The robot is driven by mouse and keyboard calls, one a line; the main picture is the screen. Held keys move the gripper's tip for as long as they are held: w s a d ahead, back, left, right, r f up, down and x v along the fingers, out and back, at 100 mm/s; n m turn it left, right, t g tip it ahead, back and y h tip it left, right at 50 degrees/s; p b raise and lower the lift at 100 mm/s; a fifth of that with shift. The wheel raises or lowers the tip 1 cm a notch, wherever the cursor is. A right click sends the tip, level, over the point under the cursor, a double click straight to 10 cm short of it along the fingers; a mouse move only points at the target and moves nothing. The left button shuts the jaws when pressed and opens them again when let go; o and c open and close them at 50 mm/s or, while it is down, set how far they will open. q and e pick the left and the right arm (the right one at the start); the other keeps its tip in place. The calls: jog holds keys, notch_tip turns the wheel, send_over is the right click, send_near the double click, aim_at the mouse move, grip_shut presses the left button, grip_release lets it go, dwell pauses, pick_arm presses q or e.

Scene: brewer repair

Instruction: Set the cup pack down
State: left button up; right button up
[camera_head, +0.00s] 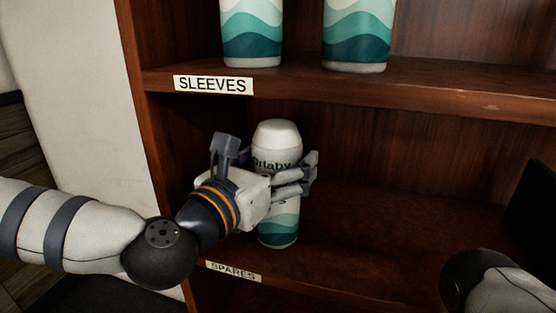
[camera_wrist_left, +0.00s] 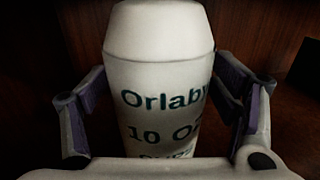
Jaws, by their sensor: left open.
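The cup pack (camera_head: 278,220) is a white cylinder with a teal wave pattern and dark lettering. It stands upright on the lower shelf, behind the label "SPARES". My left gripper (camera_head: 300,175) is around its middle, with the fingers on either side. In the left wrist view the cup pack (camera_wrist_left: 155,85) fills the middle, reading "Orlaby 10 Oz". The left gripper's fingers (camera_wrist_left: 160,110) are spread, one on each side of it. The wrist hides part of the pack in the head view. My right arm shows at the lower right, but its gripper is out of view.
The wooden lower shelf (camera_head: 380,235) is clear to the right of the pack. Two similar packs, a left one (camera_head: 252,35) and a right one (camera_head: 355,38), stand on the upper shelf (camera_head: 430,85) labelled "SLEEVES". A dark object (camera_head: 535,210) is at the right edge.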

pick_arm(q)
jog(key=v, duration=0.9)
jog(key=s+d+f+m+g+y+p, duration=0.15)
jog(key=s+f+m+g, duration=0.35)
jog(key=s+f+m, duration=0.5)
jog(key=s+f+m+g+p, duration=0.3)
jog(key=s+f+g, duration=0.3)
jog(key=f, duration=0.8)
jog(key=s+a+f+m+g+y, duration=0.2)
jog(key=s+a+f+m, duration=0.3)
jog(key=s, duration=0.3)
jog(key=s+a+f+m+g+y, duration=0.2)
jog(key=s+a+f+m, duration=0.25)
jog(key=s, duration=0.25)
jog(key=s+a+f+m+g+y, duration=0.2)
jog(key=s+a+m, duration=0.4)
jog(key=a, duration=0.4)
jog(key=shift+s+a+f+m+g+y, duration=0.25)
jog(key=shift+m+y, duration=0.2)
jog(key=shift+y, duration=0.4)
pick_arm(e)
jog(key=w+r+t, duration=0.2)
jog(key=w+r, duration=0.3)
jog(key=shift+w+r, duration=0.25)
jog(key=shift+r, duration=0.05)
